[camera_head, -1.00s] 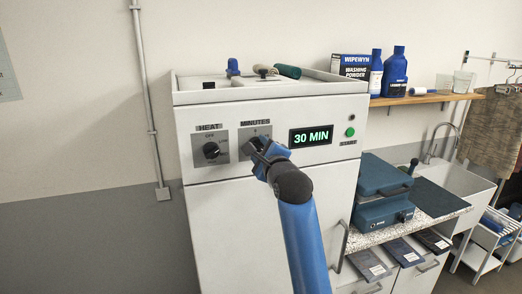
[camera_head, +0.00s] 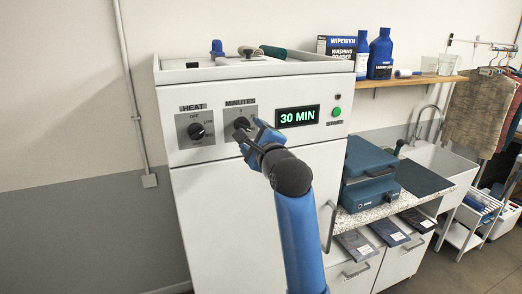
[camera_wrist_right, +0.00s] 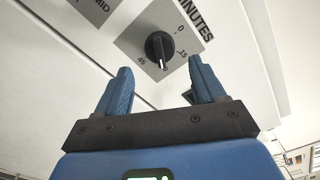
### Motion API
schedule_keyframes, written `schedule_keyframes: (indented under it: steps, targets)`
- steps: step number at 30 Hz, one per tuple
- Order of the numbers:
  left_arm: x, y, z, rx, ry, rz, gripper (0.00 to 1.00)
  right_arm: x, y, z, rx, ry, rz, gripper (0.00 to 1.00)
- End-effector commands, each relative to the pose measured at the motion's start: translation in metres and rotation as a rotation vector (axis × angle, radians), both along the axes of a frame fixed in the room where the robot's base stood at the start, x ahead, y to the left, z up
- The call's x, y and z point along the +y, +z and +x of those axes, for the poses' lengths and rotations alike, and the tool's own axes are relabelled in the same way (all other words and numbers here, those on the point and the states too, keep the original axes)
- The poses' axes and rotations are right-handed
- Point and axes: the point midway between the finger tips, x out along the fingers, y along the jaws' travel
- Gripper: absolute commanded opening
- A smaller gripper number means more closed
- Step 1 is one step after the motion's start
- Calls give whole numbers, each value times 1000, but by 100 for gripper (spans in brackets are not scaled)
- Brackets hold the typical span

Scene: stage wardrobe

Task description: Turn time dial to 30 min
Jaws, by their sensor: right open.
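The minutes dial (camera_wrist_right: 160,47) is a black knob on a grey plate on the white machine's front. In the head view the minutes dial (camera_head: 241,123) is partly covered by my right gripper (camera_head: 248,133). The display (camera_head: 298,116) reads 30 MIN in green. In the right wrist view the knob's white mark points down, between the 45 and 15 labels. My right gripper (camera_wrist_right: 160,88) is open and empty, its blue fingers apart and short of the knob, which lies beyond the gap between them. My left gripper is not in view.
The heat dial (camera_head: 197,131) is left of the minutes dial. A green button (camera_head: 337,112) is right of the display. Small items lie in the machine's top tray. A blue press (camera_head: 370,175) stands on the counter at right, below a shelf (camera_head: 415,80) with bottles.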

Motion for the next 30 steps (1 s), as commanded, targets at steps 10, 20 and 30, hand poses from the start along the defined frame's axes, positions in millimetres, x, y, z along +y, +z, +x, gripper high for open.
schedule_keyframes:
  steps: [10,20,30]
  targets:
    - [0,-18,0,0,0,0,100,-15,-2,-46,-1,-1,0,69]
    - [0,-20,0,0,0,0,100,-18,-1,-56,1,0,0,69]
    - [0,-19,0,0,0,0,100,-18,1,-56,-19,0,-45,69]
